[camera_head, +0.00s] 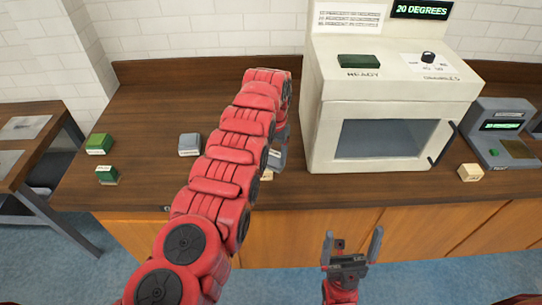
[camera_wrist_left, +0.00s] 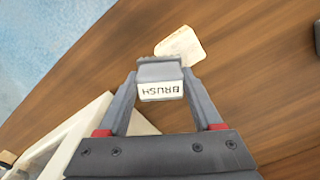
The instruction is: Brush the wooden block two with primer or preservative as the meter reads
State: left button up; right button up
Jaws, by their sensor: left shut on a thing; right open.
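My left gripper (camera_wrist_left: 159,100) is shut on a grey brush (camera_wrist_left: 158,70) with a white label reading BRUSH. In the left wrist view a pale wooden block (camera_wrist_left: 180,47) lies on the table just beyond the brush's bristle end; I cannot tell whether they touch. In the head view the brush (camera_head: 276,160) shows beside my red left arm, which hides most of that block (camera_head: 267,175). Another pale block (camera_head: 470,172) lies beside the grey meter (camera_head: 502,140), whose green screen text is too small to read. My right gripper (camera_head: 352,250) is open and empty before the table's front edge.
Two green containers (camera_head: 98,144) (camera_head: 107,175) and a grey one (camera_head: 190,145) stand on the left of the wooden table (camera_head: 140,115). A large white oven-like machine (camera_head: 320,140) stands right of my left arm; its display (camera_head: 422,9) reads 20 DEGREES.

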aim_at(273, 154)
pick_arm(q)
notch_tip(273, 154, up, 4)
jog(key=shift+f, duration=0.25)
jog(key=shift+s+a+r, duration=0.1)
jog(key=shift+a+r, duration=0.05)
jog(key=shift+r, duration=0.2)
notch_tip(273, 154, up, 2)
jog(key=shift+r, duration=1.05)
